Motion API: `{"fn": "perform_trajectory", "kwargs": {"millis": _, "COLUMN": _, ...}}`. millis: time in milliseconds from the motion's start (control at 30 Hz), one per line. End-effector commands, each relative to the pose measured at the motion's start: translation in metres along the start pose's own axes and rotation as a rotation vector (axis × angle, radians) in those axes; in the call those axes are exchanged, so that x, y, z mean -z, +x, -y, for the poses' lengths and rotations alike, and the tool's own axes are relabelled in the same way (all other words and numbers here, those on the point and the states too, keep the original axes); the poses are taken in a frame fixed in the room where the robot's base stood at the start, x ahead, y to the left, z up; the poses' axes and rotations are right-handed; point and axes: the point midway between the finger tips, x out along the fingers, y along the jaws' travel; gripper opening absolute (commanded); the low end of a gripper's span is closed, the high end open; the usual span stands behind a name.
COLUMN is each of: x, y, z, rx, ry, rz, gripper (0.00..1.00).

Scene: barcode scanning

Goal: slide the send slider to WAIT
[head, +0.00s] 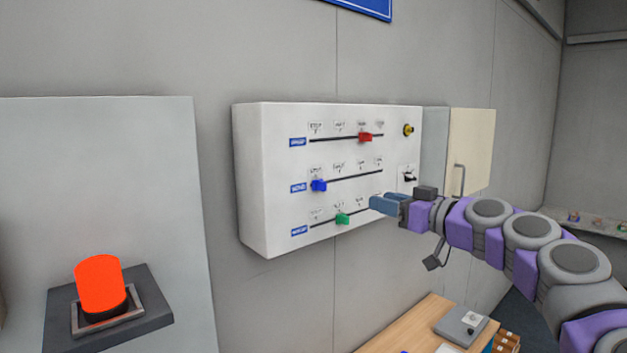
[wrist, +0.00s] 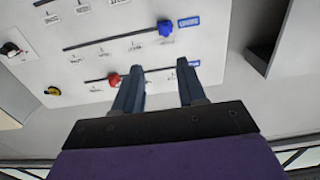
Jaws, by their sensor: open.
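The white wall panel (head: 270,222) carries three horizontal slider tracks, with a blue label at the left of each. The blue knob (head: 319,186) sits at the left end of the middle track; its label (head: 298,188) seems to read SEND, but the small stop words are unreadable. My gripper (head: 373,203) is open and empty, right of the blue knob in the head view and apparently out in front of the panel. In the wrist view, where the panel shows inverted, the blue knob (wrist: 165,28) is beyond my open fingers (wrist: 161,70), with nothing between them.
A red knob (head: 365,137) is on the top track and a green knob (head: 342,218) on the bottom one. A yellow knob (head: 408,130) and a black dial (head: 409,177) are at the panel's right. A cabinet door (head: 470,150) stands beside it. A wooden table (head: 395,337) is below.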

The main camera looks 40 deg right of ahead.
Motion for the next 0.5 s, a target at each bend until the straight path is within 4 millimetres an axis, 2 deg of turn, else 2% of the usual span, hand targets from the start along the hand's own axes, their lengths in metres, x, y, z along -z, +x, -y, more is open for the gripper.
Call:
{"fn": "perform_trajectory", "kwargs": {"millis": 167, "x": 0.000, "y": 0.019, "z": 0.002, "rx": 0.003, "ry": -0.002, "rz": 0.003, "gripper": 0.40}}
{"fn": "perform_trajectory", "kwargs": {"millis": 500, "x": 0.000, "y": 0.085, "z": -0.003, "rx": 0.002, "ry": 0.002, "rz": 0.003, "gripper": 0.40}}
